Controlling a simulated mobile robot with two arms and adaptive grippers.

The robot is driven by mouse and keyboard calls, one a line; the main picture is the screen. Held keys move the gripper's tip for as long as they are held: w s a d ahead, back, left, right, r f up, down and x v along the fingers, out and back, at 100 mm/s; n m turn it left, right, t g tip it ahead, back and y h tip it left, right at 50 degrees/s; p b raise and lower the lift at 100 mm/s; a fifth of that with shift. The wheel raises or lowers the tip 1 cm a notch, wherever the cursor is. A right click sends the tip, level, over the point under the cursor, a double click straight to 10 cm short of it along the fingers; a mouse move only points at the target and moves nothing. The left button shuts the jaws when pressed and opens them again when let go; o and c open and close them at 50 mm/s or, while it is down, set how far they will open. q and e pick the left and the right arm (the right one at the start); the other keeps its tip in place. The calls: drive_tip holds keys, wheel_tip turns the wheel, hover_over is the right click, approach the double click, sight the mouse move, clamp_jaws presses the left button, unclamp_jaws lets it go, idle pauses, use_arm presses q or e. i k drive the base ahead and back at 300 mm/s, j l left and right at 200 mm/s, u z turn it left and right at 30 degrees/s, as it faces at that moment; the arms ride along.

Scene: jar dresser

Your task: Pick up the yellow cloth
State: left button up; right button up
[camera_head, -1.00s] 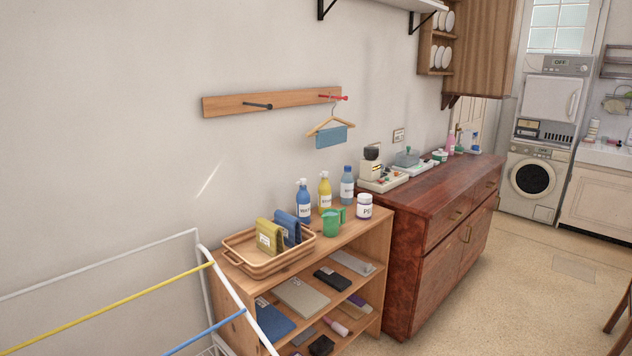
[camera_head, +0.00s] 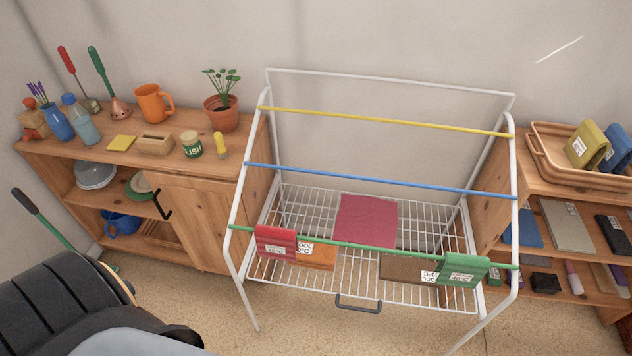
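A folded yellow cloth (camera_head: 586,147) with a white label stands in the tan basket (camera_head: 556,180) at the right. A folded blue cloth (camera_head: 617,150) stands right beside it, partly cut off by the picture edge. The basket sits on top of a wooden shelf unit (camera_head: 530,198). A small flat yellow square (camera_head: 121,143) lies on the left dresser; I cannot tell what it is made of. Neither of my grippers is in view.
A white drying rack (camera_head: 391,83) stands in the middle, with red (camera_head: 276,242) and green (camera_head: 462,270) cloths on its green front rod. The left dresser (camera_head: 205,160) holds a plant, mug and bottles. A black padded shape (camera_head: 75,305) fills the lower left.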

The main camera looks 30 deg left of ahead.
sight(587, 145)
drive_tip(key=u, duration=0.7)
drive_tip(key=l+u, duration=0.8)
drive_tip(key=l, duration=0.25)
